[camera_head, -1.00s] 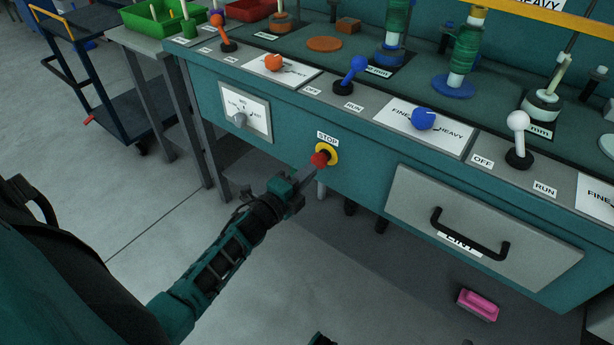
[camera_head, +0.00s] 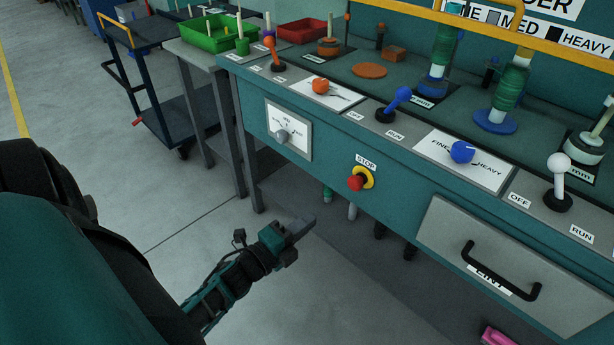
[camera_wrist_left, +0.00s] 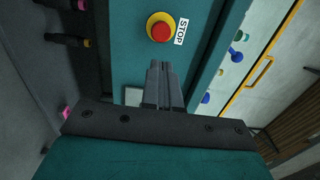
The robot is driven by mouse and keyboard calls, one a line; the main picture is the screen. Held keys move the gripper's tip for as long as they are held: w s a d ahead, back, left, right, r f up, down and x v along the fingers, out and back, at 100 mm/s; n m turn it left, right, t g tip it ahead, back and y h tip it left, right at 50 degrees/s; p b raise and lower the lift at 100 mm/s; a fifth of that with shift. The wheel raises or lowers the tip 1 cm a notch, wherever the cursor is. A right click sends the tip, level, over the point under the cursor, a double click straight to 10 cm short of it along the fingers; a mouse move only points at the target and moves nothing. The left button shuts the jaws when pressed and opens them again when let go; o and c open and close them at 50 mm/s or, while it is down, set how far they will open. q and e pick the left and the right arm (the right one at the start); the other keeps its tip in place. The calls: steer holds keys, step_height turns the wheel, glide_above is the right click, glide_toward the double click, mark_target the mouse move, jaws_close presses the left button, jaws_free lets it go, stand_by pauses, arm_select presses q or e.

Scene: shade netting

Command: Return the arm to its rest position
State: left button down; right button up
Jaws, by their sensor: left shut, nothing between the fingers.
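My left arm comes in at the lower left of the head view. Its gripper (camera_head: 298,230) is shut and empty, in the air in front of the teal machine (camera_head: 330,160), low and to the left of the red stop button (camera_head: 356,183). The button sits in a yellow ring under a STOP label, and a clear gap separates it from the fingers. In the left wrist view the shut fingers (camera_wrist_left: 158,68) point toward the machine front, with the stop button (camera_wrist_left: 160,30) just beyond their tips. My right gripper is not in view.
A drawer with a black handle (camera_head: 500,272) is at the lower right, and a pink object (camera_head: 497,337) lies on the floor below. A grey side table (camera_head: 190,52) and a dark cart (camera_head: 160,100) stand at the left. The floor around my left forearm is clear.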

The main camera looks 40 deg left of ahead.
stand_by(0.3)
arm_select(q)
steer(key=s+d+n+g+h, duration=0.1)
steer(key=s+d+n+g, duration=0.25)
steer(key=d+n, duration=0.45)
steer(key=s+d+n+g, duration=0.3)
steer(key=s+d+n, duration=0.1)
steer(key=d+n, duration=0.4)
step_height(320, 180, up, 11)
steer(key=s+a+p, duration=0.1)
steer(key=p, duration=1.4)
steer(key=shift+s+a+r+g+y+p, duration=0.15)
steer(key=shift+s+a+g+y+p, duration=0.15)
steer(key=shift+s+g+p, duration=0.1)
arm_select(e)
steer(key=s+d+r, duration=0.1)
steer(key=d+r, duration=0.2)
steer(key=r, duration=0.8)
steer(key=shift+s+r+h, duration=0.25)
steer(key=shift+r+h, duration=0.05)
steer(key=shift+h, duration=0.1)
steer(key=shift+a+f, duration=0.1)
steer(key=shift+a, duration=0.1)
